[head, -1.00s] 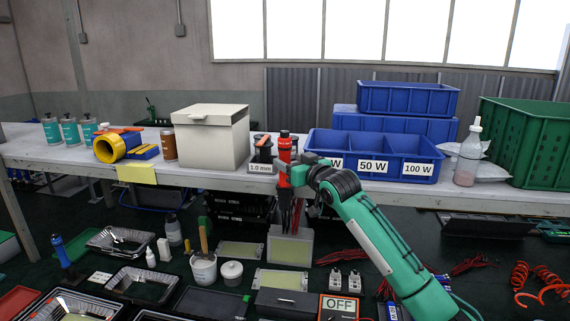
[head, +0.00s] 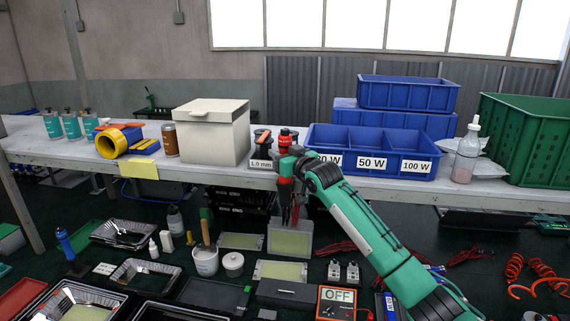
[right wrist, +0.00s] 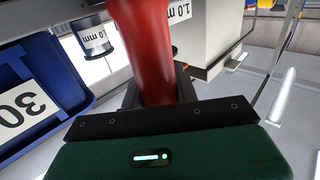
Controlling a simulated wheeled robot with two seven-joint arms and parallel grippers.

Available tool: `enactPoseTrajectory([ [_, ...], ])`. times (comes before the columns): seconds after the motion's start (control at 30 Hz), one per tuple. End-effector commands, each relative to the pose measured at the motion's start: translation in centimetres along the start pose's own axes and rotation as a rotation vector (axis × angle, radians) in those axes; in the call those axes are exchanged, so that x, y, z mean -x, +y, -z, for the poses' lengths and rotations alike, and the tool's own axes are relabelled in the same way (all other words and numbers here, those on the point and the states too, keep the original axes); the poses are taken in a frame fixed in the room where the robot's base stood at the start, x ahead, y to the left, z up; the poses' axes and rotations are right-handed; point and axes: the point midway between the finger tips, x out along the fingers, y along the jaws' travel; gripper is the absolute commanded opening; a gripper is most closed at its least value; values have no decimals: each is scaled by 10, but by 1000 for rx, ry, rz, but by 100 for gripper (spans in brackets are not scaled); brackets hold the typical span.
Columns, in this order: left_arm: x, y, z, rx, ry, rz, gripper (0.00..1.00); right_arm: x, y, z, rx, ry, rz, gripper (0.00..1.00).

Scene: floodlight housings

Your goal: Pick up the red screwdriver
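The red screwdriver (head: 285,143) stands upright at the front edge of the white bench, beside a black holder with a "1.0 mm" label (head: 261,164). My right gripper (head: 287,168) is at its handle, reaching in from the right. In the right wrist view, the red handle (right wrist: 140,45) rises between the dark fingers (right wrist: 158,92), which look closed against both sides of it. The handle's lower part is hidden by the gripper. I cannot tell whether the screwdriver is lifted from its support. My left gripper is not in view.
A cream lidded box (head: 212,135) stands close left. A blue divided bin (head: 372,148) with watt labels is close right; it also shows in the right wrist view (right wrist: 62,82). A green crate (head: 535,140) is far right. Trays and tools lie below the bench.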

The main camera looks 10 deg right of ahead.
Motion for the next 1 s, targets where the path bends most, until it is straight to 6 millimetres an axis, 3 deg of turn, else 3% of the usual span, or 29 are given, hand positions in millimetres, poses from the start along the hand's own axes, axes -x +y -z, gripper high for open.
enactPoseTrajectory([
  [0.07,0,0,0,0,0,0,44,0,0,0,0,0,0,3],
  [0.53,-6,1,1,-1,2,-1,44,0,0,14,0,6,0,3],
  [1.0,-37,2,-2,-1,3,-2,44,1,0,87,2,7,0,3],
])
